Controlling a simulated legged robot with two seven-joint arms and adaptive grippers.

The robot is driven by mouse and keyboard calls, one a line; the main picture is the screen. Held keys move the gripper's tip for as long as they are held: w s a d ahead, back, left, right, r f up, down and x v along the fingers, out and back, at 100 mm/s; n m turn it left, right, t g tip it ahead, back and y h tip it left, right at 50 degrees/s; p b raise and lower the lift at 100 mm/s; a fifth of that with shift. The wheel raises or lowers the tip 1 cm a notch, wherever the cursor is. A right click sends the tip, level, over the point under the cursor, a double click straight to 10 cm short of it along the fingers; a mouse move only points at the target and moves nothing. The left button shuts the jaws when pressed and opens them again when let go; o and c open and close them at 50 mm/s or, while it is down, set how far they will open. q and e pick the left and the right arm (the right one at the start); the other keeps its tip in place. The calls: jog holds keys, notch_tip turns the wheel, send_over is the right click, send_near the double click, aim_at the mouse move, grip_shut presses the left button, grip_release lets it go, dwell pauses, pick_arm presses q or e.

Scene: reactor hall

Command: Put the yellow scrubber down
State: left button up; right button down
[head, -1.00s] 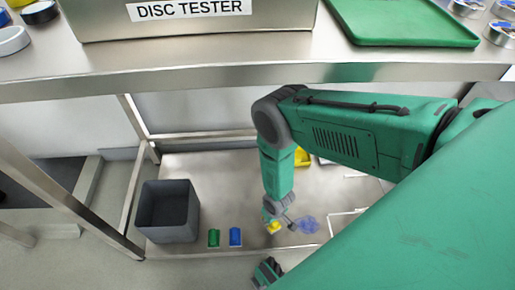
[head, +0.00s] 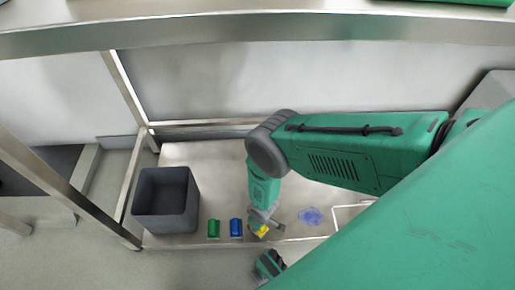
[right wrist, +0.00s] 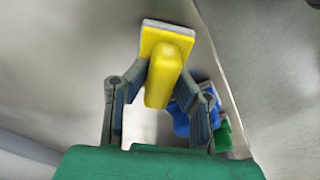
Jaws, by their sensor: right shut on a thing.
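The yellow scrubber (head: 262,231) is low over the front part of the lower shelf in the head view, just right of a blue scrubber (head: 236,228). My right gripper (head: 263,223) is shut on it; in the right wrist view the yellow scrubber (right wrist: 165,62) sits between the two fingers (right wrist: 158,98), its grey pad side facing away. I cannot tell whether it touches the shelf. A green scrubber (head: 214,229) stands left of the blue one.
The lower shelf (head: 215,160) holds a dark grey bin (head: 167,207) at its left. A blue smear (head: 311,216) and a white outlined shape (head: 348,214) lie to the right. The metal tabletop edge (head: 250,32) runs above, and a slanted table leg (head: 70,192) is at left.

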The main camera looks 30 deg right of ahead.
jog(key=shift+f, duration=0.1)
jog(key=c, duration=1.3)
grip_release()
jog(key=shift+f, duration=0.1)
jog(key=shift+c, duration=0.2)
